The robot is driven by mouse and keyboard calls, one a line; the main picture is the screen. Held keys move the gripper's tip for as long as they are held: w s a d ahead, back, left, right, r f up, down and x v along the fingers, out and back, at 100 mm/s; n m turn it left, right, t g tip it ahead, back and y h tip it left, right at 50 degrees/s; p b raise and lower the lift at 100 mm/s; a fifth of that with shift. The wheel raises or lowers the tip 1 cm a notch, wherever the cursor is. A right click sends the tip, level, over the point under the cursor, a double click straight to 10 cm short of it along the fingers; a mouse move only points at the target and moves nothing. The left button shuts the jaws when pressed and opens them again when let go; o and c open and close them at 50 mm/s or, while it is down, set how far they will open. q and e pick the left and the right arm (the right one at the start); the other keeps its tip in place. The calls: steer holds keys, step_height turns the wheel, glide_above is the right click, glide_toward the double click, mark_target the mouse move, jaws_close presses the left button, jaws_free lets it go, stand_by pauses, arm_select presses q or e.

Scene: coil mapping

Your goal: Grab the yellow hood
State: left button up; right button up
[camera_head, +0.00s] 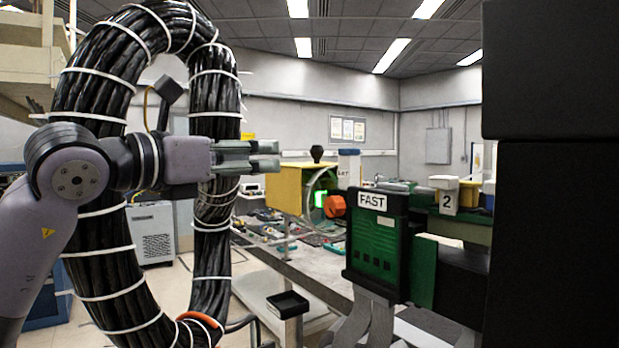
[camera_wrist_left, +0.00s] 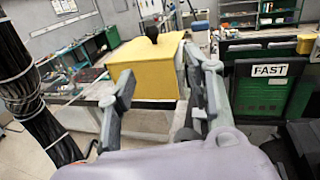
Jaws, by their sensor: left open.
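The yellow hood (camera_head: 287,187) is a box-like cover with a black knob (camera_head: 317,153) on top. It stands on the workbench in the middle of the head view. In the left wrist view the hood (camera_wrist_left: 147,68) shows beyond and between my fingers, with its black knob (camera_wrist_left: 152,33) upright. My right gripper is not in view.
A large loop of black cables with white ties (camera_head: 100,205) hangs around my left arm. A green unit labelled FAST (camera_head: 375,250) stands at the right. The workbench (camera_head: 310,268) carries cluttered tools. A large black block (camera_head: 555,220) fills the right edge.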

arm_select(q)
steer(key=r, duration=0.1)
steer(key=p, duration=0.6)
glide_toward(312, 149)
steer(key=shift+t+y, duration=0.3)
steer(key=shift+y, duration=0.1)
steer(key=x, duration=0.4)
steer(key=shift+d+r, duration=0.1)
steer(key=shift+d, duration=0.2)
steer(key=shift+w+d+p, duration=0.3)
steer(key=shift+w+p, duration=0.05)
steer(key=shift+p, duration=0.05)
steer(key=p+x, duration=0.4)
steer(key=shift+w+d+r, duration=0.1)
steer(key=shift+w+d, duration=0.05)
steer(key=shift+w+d+p, duration=0.3)
steer(key=shift+w, duration=0.05)
steer(key=shift+a, duration=0.1)
steer(key=shift+c, duration=0.3)
jaws_close()
